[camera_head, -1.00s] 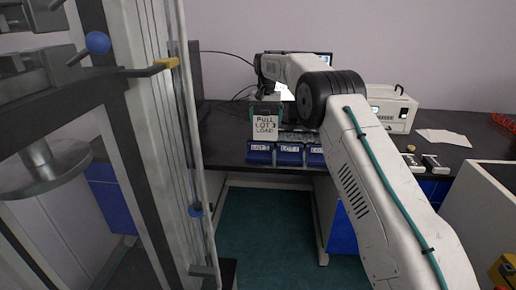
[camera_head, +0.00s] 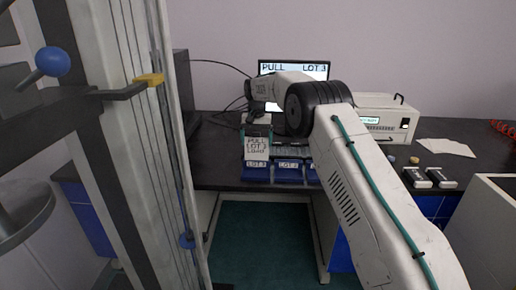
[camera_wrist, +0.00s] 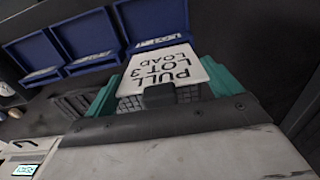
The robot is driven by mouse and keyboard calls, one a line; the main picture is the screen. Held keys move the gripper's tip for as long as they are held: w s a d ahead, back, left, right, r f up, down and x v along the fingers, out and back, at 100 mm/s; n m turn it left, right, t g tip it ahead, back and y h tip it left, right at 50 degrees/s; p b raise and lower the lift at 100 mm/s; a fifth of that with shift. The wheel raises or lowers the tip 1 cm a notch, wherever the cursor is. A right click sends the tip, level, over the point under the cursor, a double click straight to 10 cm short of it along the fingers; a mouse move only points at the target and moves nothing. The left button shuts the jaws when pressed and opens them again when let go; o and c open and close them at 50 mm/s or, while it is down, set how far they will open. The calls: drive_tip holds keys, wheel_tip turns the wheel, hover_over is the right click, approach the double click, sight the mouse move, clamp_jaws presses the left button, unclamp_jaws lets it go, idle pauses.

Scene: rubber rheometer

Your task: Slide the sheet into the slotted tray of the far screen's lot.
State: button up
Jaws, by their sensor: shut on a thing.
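My gripper (camera_wrist: 172,93) is shut on a white sheet (camera_wrist: 160,72), printed "PULL LOT 3 LOAD". In the head view the sheet (camera_head: 257,149) is upright just above or in front of the leftmost blue tray (camera_head: 256,174), whose label seems to read "LOT 3". I cannot tell whether it is in the slot. The middle blue tray (camera_head: 289,174) and a partly hidden right tray (camera_head: 312,175) stand beside it. In the wrist view the sheet's edge overlaps the rightmost tray (camera_wrist: 142,15). The far screen (camera_head: 293,69) shows "PULL" and "LOT 3".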

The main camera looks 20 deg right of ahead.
sight(257, 160)
drive_tip(key=shift+f, duration=1.75)
drive_tip(key=o, duration=0.7)
drive_tip(key=shift+f, duration=0.15)
wheel_tip(257, 160, up, 12)
drive_tip(key=shift+r, duration=0.25)
drive_tip(key=s+d+r+n, duration=0.1)
drive_tip(key=s+d+r, duration=0.1)
drive_tip(key=s+r, duration=1.5)
drive_tip(key=s+r+n, duration=0.1)
drive_tip(key=s+r, duration=0.1)
drive_tip(key=s, duration=1.8)
drive_tip(key=shift+n+t, duration=0.7)
drive_tip(key=shift+n, duration=0.1)
drive_tip(key=s+f, duration=0.4)
drive_tip(key=s, duration=0.4)
drive_tip(key=s+f, duration=0.4)
drive_tip(key=s, duration=0.5)
drive_tip(key=s+f, duration=0.4)
drive_tip(key=s, duration=0.4)
drive_tip(key=shift+s+d+f, duration=0.15)
drive_tip(key=shift+s+d, duration=0.1)
drive_tip(key=shift+d, duration=0.1)
